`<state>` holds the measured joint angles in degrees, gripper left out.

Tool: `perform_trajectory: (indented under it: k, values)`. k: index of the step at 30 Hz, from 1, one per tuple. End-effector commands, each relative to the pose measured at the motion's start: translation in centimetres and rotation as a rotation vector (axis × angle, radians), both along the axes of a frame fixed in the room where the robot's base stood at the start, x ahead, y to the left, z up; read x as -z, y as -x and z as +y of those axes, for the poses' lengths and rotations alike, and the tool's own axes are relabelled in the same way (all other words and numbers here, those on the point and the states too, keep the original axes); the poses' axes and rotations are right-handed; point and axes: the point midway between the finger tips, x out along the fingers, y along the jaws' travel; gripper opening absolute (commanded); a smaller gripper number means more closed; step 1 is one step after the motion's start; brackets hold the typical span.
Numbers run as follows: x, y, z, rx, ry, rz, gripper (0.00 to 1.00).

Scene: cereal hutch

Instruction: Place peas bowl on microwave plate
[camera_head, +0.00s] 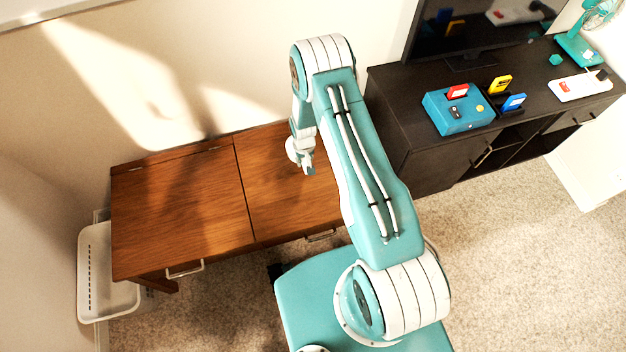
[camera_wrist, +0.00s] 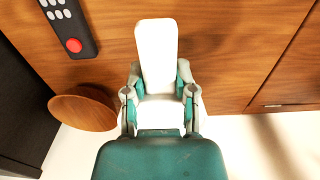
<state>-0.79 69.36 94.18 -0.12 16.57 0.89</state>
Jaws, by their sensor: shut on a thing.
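I cannot make out a peas bowl or a microwave plate in either view. My gripper (camera_head: 305,163) is over the right part of the wooden hutch top in the head view. In the wrist view my gripper (camera_wrist: 160,88) is shut on a plain white long thing (camera_wrist: 156,50) that stands up between its fingers.
The wooden hutch (camera_head: 185,215) has a handle (camera_head: 185,270) in front. A white basket (camera_head: 92,285) stands left. A dark cabinet (camera_head: 425,165) holds a teal box (camera_head: 458,110). The wrist view shows a dark button panel (camera_wrist: 70,30) and a round wooden piece (camera_wrist: 82,110).

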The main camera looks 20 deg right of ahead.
Motion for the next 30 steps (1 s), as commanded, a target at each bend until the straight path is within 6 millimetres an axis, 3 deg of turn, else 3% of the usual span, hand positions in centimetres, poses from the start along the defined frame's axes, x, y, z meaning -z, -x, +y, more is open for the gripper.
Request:
perform_trajectory:
  k: [6,14,18,27,28,30]
  values:
    - [3.7,2.6,-1.2,0.002,0.001,0.002,0.0]
    - [6.0,4.3,-1.9,0.001,0.002,0.002,0.0]
    - [8.0,4.1,-1.9,0.0,0.002,0.001,0.0]
    - [8.7,4.0,-1.9,0.001,0.002,-0.001,0.0]
    - [8.7,4.1,-1.9,0.001,0.002,0.0,0.49]
    - [8.7,4.1,-1.9,0.001,0.002,0.0,0.7]
